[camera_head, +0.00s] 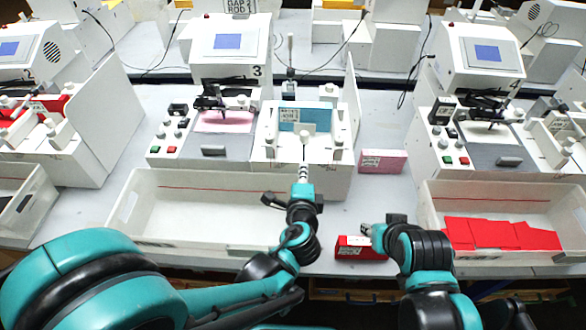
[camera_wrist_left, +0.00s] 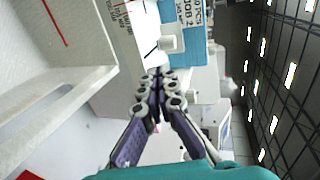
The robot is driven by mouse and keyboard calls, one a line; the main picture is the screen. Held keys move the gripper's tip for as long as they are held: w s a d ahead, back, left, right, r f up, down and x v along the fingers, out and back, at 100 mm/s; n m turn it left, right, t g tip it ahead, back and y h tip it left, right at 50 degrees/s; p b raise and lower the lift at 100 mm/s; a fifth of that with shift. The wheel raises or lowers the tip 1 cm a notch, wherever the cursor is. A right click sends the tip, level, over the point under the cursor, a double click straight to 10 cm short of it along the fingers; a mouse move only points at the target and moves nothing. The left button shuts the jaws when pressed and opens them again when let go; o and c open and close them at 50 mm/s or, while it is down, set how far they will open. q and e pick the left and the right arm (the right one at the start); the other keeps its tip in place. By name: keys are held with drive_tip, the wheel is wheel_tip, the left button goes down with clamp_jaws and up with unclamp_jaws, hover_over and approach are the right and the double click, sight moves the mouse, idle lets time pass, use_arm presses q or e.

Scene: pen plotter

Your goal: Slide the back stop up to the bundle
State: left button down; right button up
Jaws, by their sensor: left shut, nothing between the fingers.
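A blue bundle (camera_head: 289,117) with a printed label stands in the white feed tray of machine 3; it also shows in the left wrist view (camera_wrist_left: 192,35). A white knobbed piece (camera_head: 308,130), apparently the back stop, is at the near side of the bundle. Its knob shows in the wrist view (camera_wrist_left: 168,42); the contact between stop and bundle is unclear. My left gripper (camera_head: 304,166) is shut and empty on the near side of the stop, its fingertips (camera_wrist_left: 158,76) pointing toward it. My right gripper (camera_head: 369,230) is low by a red box; its finger opening is unclear.
The red box (camera_head: 357,248) lies at the table's front edge. A pink box (camera_head: 383,161) sits right of the feeder. An empty white bin (camera_head: 190,241) stands in front of machine 3. Another bin (camera_head: 500,251) at right holds red sheets. White knobs (camera_head: 269,140) line the feeder sides.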

use_arm(q)
drive_tip(key=b, duration=0.3)
approach(304, 138)
drive_tip(key=x, duration=0.3)
drive_tip(key=f+x, duration=0.1)
drive_tip(key=x, duration=0.1)
drive_tip(key=shift+w+f, duration=0.15)
drive_tip(key=shift+f, duration=0.15)
drive_tip(key=shift+w+r, duration=0.1)
drive_tip(key=shift+w, duration=0.5)
drive_tip(key=shift+w, duration=0.1)
drive_tip(key=shift+w, duration=1.6)
drive_tip(key=shift+s, duration=0.1)
